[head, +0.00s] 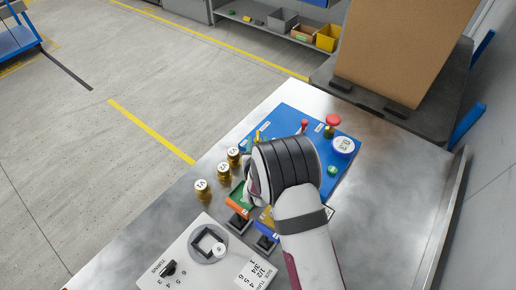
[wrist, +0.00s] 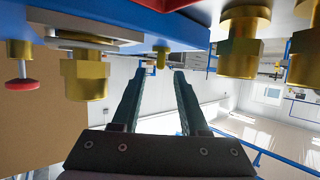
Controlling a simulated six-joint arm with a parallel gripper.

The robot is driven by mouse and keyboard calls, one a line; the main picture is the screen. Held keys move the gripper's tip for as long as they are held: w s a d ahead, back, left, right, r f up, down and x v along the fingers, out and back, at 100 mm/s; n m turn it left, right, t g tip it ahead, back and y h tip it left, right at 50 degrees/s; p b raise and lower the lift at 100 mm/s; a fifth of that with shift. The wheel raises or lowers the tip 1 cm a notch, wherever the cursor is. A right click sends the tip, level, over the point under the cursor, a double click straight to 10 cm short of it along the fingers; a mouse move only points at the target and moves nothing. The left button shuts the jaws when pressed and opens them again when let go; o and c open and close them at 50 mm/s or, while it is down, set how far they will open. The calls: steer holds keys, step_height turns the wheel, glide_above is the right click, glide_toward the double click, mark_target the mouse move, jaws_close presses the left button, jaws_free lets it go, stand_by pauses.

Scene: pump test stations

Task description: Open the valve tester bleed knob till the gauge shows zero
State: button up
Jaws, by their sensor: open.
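The valve tester is a blue plate (head: 288,118) on the metal bench, carrying brass fittings. A round white gauge (head: 343,145) sits at its right; its small digits cannot be read surely. A red knob (head: 333,120) and a green knob (head: 331,170) are near the gauge. I cannot tell which part is the bleed knob. In the wrist view, my gripper (wrist: 157,73) is open and empty, its fingers pointing toward the blue plate's edge (wrist: 190,28). A small brass stem (wrist: 161,55) shows between and beyond the fingertips. My wrist hides the plate's middle in the head view.
A white panel with a square dial (head: 208,243) lies at the front. A cardboard box (head: 405,45) stands behind. Large brass fittings (wrist: 243,42) flank my fingers in the wrist view.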

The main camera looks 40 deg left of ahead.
mark_target(258, 139)
steer(key=v, duration=0.7)
steer(key=x, duration=1)
steer(key=shift+w+f, duration=0.1)
steer(key=shift+f, duration=0.3)
jaws_close()
